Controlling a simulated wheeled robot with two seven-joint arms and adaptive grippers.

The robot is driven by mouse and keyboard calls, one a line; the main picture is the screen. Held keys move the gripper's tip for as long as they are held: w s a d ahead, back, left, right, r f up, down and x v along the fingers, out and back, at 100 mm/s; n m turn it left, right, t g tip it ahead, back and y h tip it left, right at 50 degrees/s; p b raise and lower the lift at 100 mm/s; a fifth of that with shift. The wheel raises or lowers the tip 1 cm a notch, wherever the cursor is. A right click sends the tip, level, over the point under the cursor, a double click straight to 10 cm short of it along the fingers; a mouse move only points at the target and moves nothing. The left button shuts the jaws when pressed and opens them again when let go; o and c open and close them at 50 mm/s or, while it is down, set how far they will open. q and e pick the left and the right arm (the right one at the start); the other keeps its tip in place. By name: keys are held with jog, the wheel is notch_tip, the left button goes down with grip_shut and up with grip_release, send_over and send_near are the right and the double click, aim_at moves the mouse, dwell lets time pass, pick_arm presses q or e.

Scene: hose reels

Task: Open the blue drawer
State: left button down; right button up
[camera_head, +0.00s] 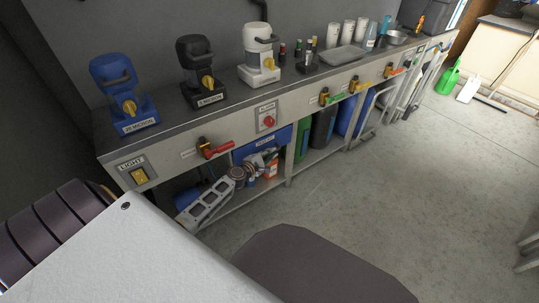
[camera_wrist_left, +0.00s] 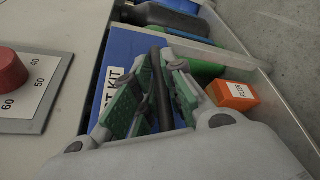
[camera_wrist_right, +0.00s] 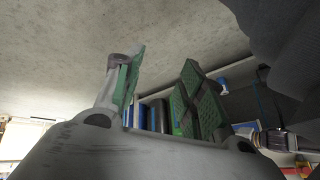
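The blue drawer (camera_head: 281,137) sits under the counter, below the red dial, and its front looks roughly flush. In the left wrist view its blue front (camera_wrist_left: 128,45) carries a white label partly reading "T KIT", the rest hidden by a finger. My left gripper (camera_head: 263,157) is at the drawer's front. In the left wrist view its green-padded fingers (camera_wrist_left: 166,75) lie close on both sides of the dark bar handle (camera_wrist_left: 158,70) and seem closed on it. My right gripper (camera_wrist_right: 160,85) is open and empty in the right wrist view, away from the drawer.
An orange box (camera_wrist_left: 232,95) stands on the shelf below the drawer. The red dial (camera_head: 269,121) is above it, with a red-handled valve (camera_head: 215,151) to the left. Green and dark containers (camera_head: 322,127) stand right on the shelf.

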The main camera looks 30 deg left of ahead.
jog(key=shift+w+r, duration=0.25)
jog(key=shift+w, duration=0.1)
pick_arm(q)
jog(key=shift+d, duration=0.2)
jog(key=s+d+p, duration=0.1)
jog(key=s+d, duration=0.3)
jog(key=d, duration=0.7)
jog(key=s+d+p, duration=0.2)
jog(key=s+d, duration=0.3)
jog(key=d, duration=0.5)
jog(key=shift+d, duration=0.35)
pick_arm(e)
notch_tip(320, 180, up, 6)
jog(key=s+d+g+h, duration=0.1)
jog(key=shift+d, duration=0.35)
pick_arm(q)
jog(key=shift+s, duration=0.1)
pick_arm(e)
jog(key=shift+s, duration=0.1)
pick_arm(q)
jog(key=c, duration=1.8)
grip_release()
pick_arm(e)
jog(key=shift+f, duration=0.15)
